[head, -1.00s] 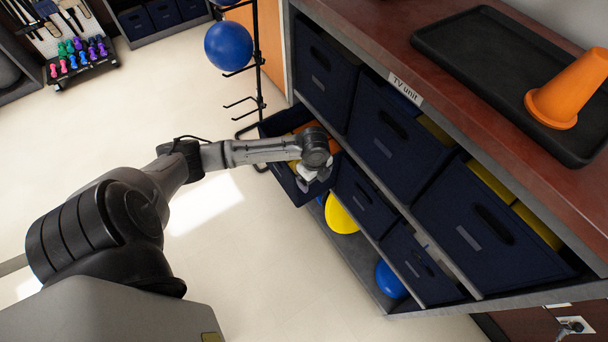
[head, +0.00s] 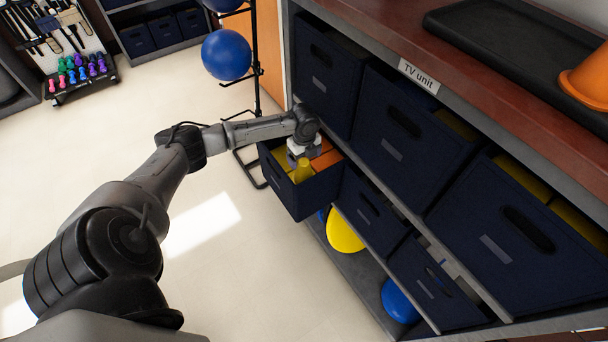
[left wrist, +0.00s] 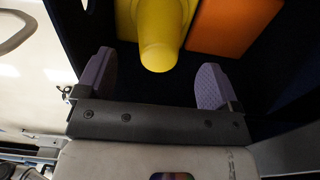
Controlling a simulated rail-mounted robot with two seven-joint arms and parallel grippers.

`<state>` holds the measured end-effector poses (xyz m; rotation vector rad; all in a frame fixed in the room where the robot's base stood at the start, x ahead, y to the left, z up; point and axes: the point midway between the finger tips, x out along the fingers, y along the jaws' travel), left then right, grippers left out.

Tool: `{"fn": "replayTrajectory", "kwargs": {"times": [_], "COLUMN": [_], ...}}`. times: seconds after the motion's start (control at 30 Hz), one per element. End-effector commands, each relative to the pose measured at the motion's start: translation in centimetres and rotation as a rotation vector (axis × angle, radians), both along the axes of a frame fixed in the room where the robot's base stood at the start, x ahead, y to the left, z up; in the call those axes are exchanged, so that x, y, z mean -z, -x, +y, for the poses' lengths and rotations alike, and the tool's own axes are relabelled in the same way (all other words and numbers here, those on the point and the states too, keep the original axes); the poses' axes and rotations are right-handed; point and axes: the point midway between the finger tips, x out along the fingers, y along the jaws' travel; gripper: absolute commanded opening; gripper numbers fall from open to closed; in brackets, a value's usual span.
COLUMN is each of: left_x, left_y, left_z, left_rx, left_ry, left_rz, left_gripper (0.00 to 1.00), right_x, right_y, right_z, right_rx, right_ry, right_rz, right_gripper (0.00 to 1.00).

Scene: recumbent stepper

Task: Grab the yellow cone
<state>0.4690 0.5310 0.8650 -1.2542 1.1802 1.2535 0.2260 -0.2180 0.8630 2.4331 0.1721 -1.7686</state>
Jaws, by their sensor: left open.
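The yellow cone (head: 303,172) stands in the pulled-out dark blue bin (head: 318,196), partly hidden by my left gripper (head: 301,155). In the left wrist view the cone (left wrist: 160,38) points its rounded tip toward my left gripper (left wrist: 155,84). The two purple-grey fingers are spread wide, one to each side of the tip's line, with nothing between them. The cone looks just beyond the fingertips; I cannot tell the exact gap. My right gripper is not in view.
An orange object (head: 327,159) lies beside the cone in the bin. The bin walls surround both closely. The TV unit (head: 400,150) with more bins stands to the right. A black rack (head: 262,130) with a blue ball (head: 227,55) stands behind. The floor to the left is clear.

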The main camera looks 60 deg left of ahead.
Motion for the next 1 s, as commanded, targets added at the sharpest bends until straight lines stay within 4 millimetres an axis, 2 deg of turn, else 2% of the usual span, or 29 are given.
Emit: {"fn": "replayTrajectory", "kwargs": {"times": [0.37, 0.7, 1.0], "left_x": [1.8, 6.0, 6.3], "left_y": [0.1, 0.1, 0.1], "left_z": [0.0, -0.1, 0.0], "left_rx": [0.0, -0.001, 0.001], "left_ry": [0.0, 0.0, -0.001], "left_rz": [0.001, 0.001, 0.001], "left_gripper": [0.87, 0.87, 0.85], "right_x": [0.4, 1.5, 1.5], "right_y": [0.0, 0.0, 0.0], "right_z": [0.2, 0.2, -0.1], "right_rx": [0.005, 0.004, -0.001], "right_ry": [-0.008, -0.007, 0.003], "right_rz": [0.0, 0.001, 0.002], "right_gripper": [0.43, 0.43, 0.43]}}
